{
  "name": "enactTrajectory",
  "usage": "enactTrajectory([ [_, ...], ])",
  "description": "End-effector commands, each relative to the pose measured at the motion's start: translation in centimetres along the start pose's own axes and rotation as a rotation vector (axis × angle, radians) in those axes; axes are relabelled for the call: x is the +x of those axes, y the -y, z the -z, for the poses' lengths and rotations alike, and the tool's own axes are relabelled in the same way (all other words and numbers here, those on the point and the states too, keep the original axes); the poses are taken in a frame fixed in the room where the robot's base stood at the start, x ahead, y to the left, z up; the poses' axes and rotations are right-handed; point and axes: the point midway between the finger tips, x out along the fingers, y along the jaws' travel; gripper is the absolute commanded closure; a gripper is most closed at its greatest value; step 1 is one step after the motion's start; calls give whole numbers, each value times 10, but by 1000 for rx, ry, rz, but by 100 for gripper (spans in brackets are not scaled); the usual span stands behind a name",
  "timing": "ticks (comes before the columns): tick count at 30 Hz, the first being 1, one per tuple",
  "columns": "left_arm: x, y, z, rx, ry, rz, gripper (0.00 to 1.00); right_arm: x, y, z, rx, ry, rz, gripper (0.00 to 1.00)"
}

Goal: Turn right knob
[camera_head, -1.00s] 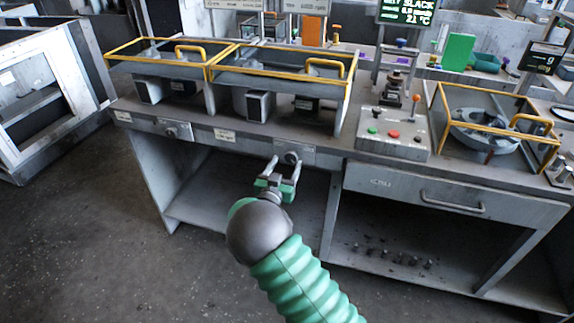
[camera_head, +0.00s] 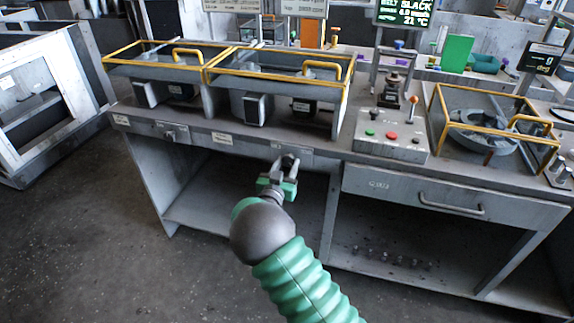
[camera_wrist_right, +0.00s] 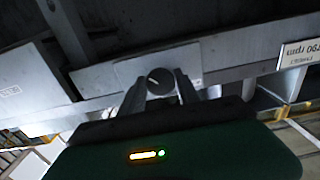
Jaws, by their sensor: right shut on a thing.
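The right knob (camera_wrist_right: 160,81) is a round dark knob with a light mark, on a metal plate on the bench's front rail. It shows between my fingers in the right wrist view; in the head view my gripper mostly hides it. My right gripper (camera_head: 285,163) is at the rail in the head view, its fingers close together. In the right wrist view the gripper (camera_wrist_right: 160,86) has one finger on each side of the knob and is shut on it. The left knob (camera_head: 171,134) sits further left on the same rail. My left gripper is out of view.
Yellow-framed covers (camera_head: 275,62) stand on the bench above the rail. A control box (camera_head: 391,135) with coloured buttons and a drawer (camera_head: 450,195) are to the right. Below the rail is an open shelf (camera_head: 215,200). The floor in front is clear.

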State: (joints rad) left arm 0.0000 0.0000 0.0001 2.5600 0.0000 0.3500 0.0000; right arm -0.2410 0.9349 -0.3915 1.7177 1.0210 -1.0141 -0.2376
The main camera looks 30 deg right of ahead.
Motion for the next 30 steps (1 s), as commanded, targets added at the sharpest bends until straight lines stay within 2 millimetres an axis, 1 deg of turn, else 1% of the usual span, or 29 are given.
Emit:
enactTrajectory([
  [5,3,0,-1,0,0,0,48,0,1,0,31,-1,1,100],
  [11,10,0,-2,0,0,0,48,1,1,-2,126,-1,1,100],
  [24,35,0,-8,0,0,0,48,1,2,-1,461,-3,1,100],
  [30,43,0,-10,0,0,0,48,1,2,0,576,-2,2,100],
])
